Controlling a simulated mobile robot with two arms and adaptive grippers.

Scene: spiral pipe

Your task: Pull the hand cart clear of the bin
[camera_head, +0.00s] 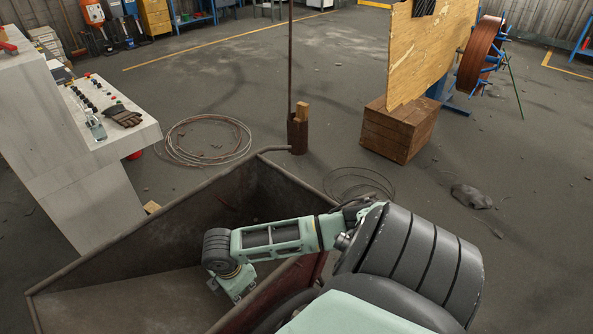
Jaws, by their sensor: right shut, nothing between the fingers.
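A large open metal container with dark, worn walls and a pale rim (110,232), which looks like the bin, fills the lower left of the head view. No hand cart can be made out for certain. My right gripper (237,292) hangs down at the end of my pale green arm, over the inside of the container. It is shut and holds nothing. A dark red wall (302,284) shows beneath my arm at the container's right side. My arm hides part of that side. My left gripper is not in view.
A grey control console (75,180) with buttons and a glove stands at the left. Wire coils (205,140) lie beyond the container, near a thin post (291,60). A wooden crate (398,130) stands at upper right. Open floor (530,220) lies right.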

